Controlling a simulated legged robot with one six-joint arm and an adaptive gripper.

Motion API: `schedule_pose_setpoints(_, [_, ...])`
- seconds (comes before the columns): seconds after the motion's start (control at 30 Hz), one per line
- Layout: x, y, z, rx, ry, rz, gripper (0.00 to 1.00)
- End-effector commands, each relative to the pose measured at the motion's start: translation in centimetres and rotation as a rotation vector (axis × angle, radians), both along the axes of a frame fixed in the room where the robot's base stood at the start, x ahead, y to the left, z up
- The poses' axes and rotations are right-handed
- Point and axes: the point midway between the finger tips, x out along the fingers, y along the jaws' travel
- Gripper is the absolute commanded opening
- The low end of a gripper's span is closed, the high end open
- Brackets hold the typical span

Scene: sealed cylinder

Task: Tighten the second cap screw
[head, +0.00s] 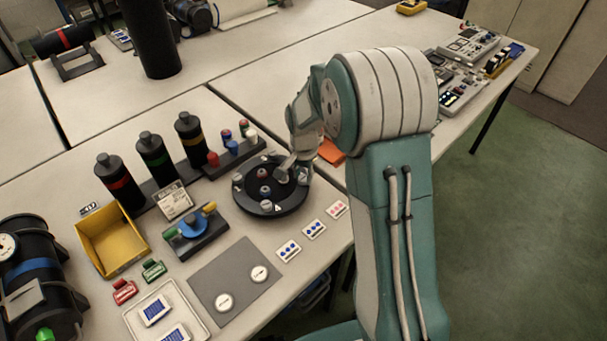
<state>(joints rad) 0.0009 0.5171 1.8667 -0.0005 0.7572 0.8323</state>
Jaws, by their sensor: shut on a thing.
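My gripper (285,174) reaches down onto the right back part of the disc. It is shut on a small part there, seemingly a cap screw, mostly hidden by the fingers. I cannot tell which screw it is or how deep it sits.
Black cylinders with coloured bands (188,135) stand behind and left of the disc. A small rack with coloured knobs (232,155) is close behind it. Small cards (314,229) and a grey mat (235,255) lie in front. A yellow bin (112,242) stands at the left.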

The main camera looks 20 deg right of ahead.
Motion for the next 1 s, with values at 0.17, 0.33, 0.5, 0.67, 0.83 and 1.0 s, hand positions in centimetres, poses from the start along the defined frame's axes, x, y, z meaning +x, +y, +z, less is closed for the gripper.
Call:
schedule_pose_setpoints(0.17, [0.30,0.13,0.36,0.002,-0.011,-0.045,0.00])
schedule_pose_setpoints(0.33, [0.30,0.14,0.36,0.002,-0.011,-0.062,0.00])
schedule_pose_setpoints(0.5, [0.30,0.14,0.36,0.002,-0.011,-0.064,0.00])
schedule_pose_setpoints(0.67, [0.31,0.16,0.36,0.002,-0.011,-0.063,0.00])
schedule_pose_setpoints(0.83, [0.27,0.12,0.25,0.002,-0.008,-0.063,0.73])
schedule_pose_setpoints(1.0, [0.18,0.07,0.11,0.000,-0.004,-0.063,0.73])
